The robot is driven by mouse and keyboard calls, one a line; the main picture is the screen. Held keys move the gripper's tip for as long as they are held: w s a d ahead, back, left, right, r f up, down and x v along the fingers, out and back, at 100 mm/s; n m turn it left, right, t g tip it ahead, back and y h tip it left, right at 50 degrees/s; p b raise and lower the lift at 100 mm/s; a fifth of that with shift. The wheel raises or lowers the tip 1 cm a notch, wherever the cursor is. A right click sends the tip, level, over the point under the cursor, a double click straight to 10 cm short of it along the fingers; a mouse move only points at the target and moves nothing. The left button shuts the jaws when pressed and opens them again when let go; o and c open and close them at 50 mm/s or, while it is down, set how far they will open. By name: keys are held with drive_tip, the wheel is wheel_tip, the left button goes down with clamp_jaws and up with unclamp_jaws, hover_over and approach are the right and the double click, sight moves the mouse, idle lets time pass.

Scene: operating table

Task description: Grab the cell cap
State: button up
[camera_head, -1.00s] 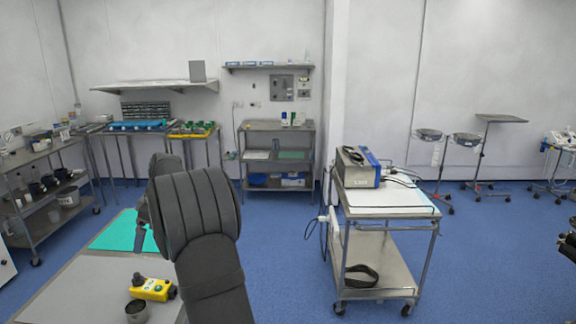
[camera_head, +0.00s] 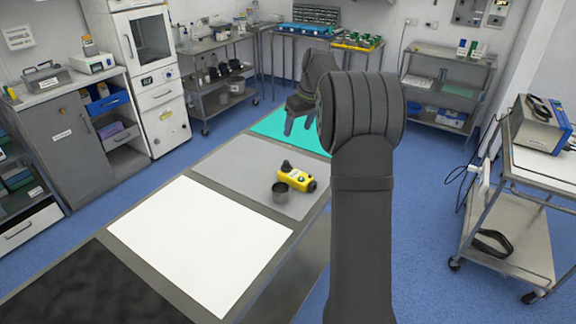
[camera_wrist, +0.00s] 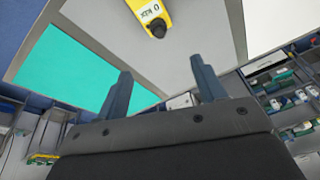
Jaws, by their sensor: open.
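On the table's grey mat (camera_head: 235,170) stands a small dark grey cylindrical cup or cap (camera_head: 281,194), which may be the cell cap. It is just in front of a yellow device (camera_head: 297,181) with black ends, close to it or touching. The yellow device also shows at the top of the wrist view (camera_wrist: 149,12), where the dark cup is not in view. My gripper (camera_head: 299,123) is open and empty, over the teal mat (camera_head: 266,123) end of the table, beyond the device. Its two fingers (camera_wrist: 162,86) are spread apart in the wrist view.
A white mat (camera_head: 200,245) and a black mat (camera_head: 90,290) cover the nearer table. A steel cart (camera_head: 510,225) with a blue box stands to the right. Cabinets and shelves (camera_head: 215,85) line the left and back.

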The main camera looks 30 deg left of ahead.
drive_tip(key=a+m+h, duration=0.1)
drive_tip(key=a+m, duration=0.1)
drive_tip(key=m, duration=0.1)
drive_tip(key=m+t+h, duration=0.1)
drive_tip(key=m, duration=0.2)
hover_over(286, 161)
drive_tip(key=f, duration=1)
drive_tip(key=shift+s+d+f, duration=0.2)
drive_tip(key=shift+s+f, duration=0.05)
drive_tip(key=shift+f, duration=0.15)
drive_tip(key=shift+w+a+f, duration=0.1)
drive_tip(key=shift+w+f, duration=0.05)
drive_tip(key=shift+f, duration=2.7)
drive_tip(key=c, duration=1.1)
drive_tip(key=shift+r, duration=0.1)
